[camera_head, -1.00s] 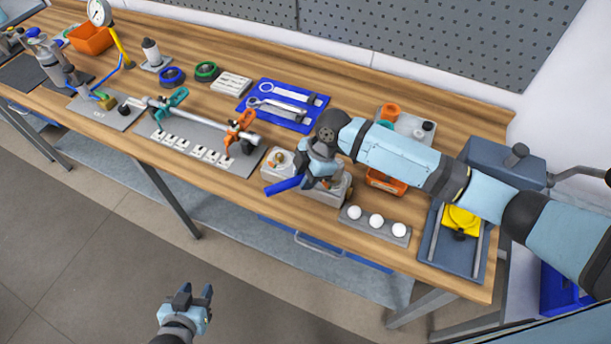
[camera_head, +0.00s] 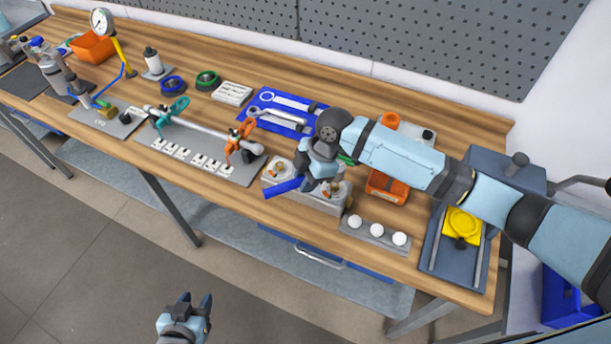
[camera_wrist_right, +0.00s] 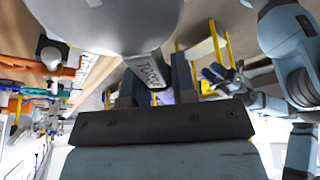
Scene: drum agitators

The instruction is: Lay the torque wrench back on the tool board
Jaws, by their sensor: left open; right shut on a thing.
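The torque wrench (camera_head: 284,188) shows in the head view as a blue handle at my right gripper (camera_head: 312,184). My right gripper is shut on it above the front part of the bench. In the right wrist view a grey bar with partly readable lettering, the torque wrench (camera_wrist_right: 148,68), lies between the fingers of the right gripper (camera_wrist_right: 158,88). The blue tool board (camera_head: 256,102) lies flat behind the gripper with wrenches on it; my right arm covers its right end. My left gripper (camera_head: 190,304) is open and empty, in front of the bench over the floor.
A grey block with brass fittings (camera_head: 279,171) stands under and beside my right gripper. A grey holder with white balls (camera_head: 376,233) is at the front edge. An orange clamp fixture (camera_head: 242,143) stands left of the gripper. A white slotted block (camera_head: 232,93) sits beside the board.

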